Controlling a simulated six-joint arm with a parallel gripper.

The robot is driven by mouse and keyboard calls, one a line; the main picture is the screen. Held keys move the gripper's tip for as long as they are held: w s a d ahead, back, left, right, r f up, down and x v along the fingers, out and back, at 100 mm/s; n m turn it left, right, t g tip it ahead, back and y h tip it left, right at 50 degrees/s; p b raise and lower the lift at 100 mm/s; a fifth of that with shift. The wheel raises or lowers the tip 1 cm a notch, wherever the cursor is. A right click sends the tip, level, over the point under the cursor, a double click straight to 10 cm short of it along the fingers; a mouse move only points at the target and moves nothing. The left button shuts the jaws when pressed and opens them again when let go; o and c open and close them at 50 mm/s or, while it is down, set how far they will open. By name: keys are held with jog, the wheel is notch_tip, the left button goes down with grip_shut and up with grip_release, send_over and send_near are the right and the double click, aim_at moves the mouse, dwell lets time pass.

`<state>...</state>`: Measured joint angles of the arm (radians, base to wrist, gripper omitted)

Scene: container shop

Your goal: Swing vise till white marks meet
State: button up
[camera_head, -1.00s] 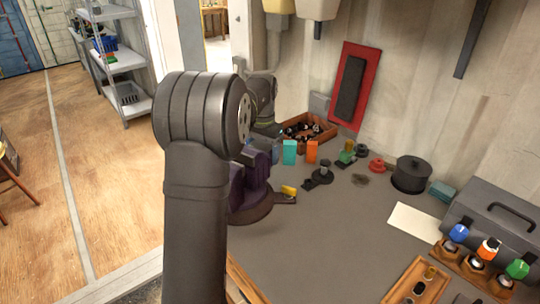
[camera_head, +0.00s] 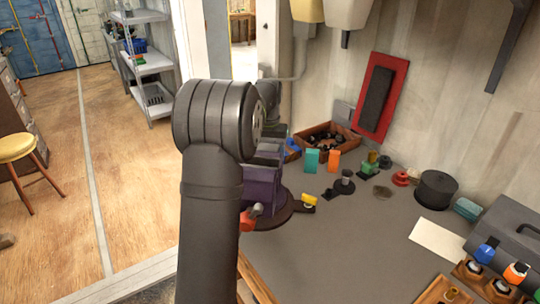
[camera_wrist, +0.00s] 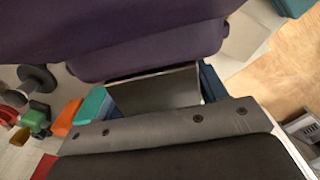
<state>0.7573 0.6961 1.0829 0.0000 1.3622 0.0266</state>
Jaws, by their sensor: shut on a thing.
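The purple vise (camera_head: 262,187) stands on a round dark base (camera_head: 275,216) on the grey bench, partly behind my arm. A red-and-grey handle end (camera_head: 248,219) shows at its left. In the wrist view the vise's purple body (camera_wrist: 150,45) fills the top, close to the camera. Below it lie a gap and a grey jaw plate (camera_wrist: 160,128) with dark screws. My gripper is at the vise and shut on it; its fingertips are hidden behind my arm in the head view. I cannot make out the white marks.
Teal (camera_head: 312,160) and orange (camera_head: 334,160) blocks, a black stand (camera_head: 345,184) and a wooden crate (camera_head: 325,137) lie behind. A black pot (camera_head: 435,189) stands at right. The mid-bench is clear.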

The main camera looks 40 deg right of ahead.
jog(key=o, duration=1.4)
jog(key=shift+c, duration=0.2)
notch_tip(320, 180, up, 17)
jog(key=shift+r, duration=0.2)
jog(key=shift+f, duration=0.15)
notch_tip(320, 180, down, 17)
jog(key=shift+f, duration=0.1)
dwell(0.4)
